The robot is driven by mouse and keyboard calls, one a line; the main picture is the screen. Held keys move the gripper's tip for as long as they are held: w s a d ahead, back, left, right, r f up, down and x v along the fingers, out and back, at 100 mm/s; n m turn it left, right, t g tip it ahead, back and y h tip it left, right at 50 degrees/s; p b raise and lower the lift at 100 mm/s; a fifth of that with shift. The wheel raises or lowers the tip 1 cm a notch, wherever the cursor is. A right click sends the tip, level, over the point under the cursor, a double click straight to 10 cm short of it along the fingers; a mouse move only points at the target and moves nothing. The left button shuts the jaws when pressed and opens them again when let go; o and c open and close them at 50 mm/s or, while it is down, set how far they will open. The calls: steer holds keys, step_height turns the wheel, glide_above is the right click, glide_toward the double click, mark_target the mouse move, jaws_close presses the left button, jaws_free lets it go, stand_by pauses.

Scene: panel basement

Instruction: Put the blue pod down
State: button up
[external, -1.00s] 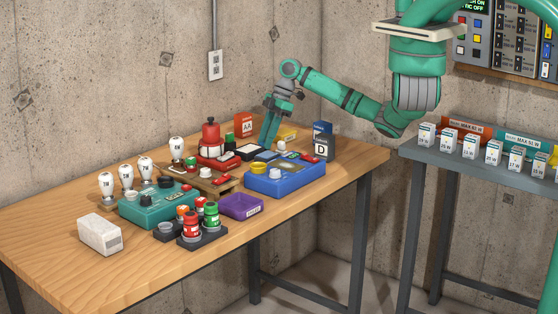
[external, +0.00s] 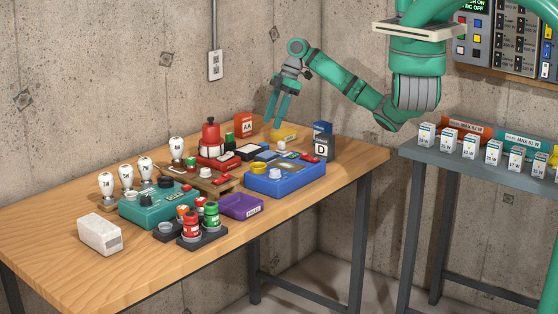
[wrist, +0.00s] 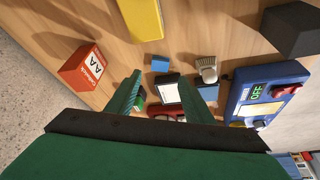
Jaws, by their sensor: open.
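A small blue block (wrist: 160,62), which looks like the blue pod, rests on the wooden table in the wrist view, just beyond and between my fingertips. A second small blue piece (wrist: 208,83) shows partly beneath a grey brush-like object (wrist: 207,68), to its right. My gripper (external: 274,123) is open and empty, raised above the back of the table and pointing down. Its two green fingers also show apart in the wrist view (wrist: 160,75), with nothing between them touching either one. In the external view I cannot surely pick out the pod among the clutter.
A yellow object (wrist: 142,18) and a red AA box (wrist: 86,66) lie near my gripper. A blue device (external: 285,180), a dark D box (external: 320,149) and a red device (external: 214,150) stand close by. The table's front left (external: 55,220) is mostly clear.

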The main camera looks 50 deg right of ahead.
steer(key=shift+v, duration=2.2)
steer(key=shift+w+a, duration=0.1)
steer(key=shift+a, duration=0.05)
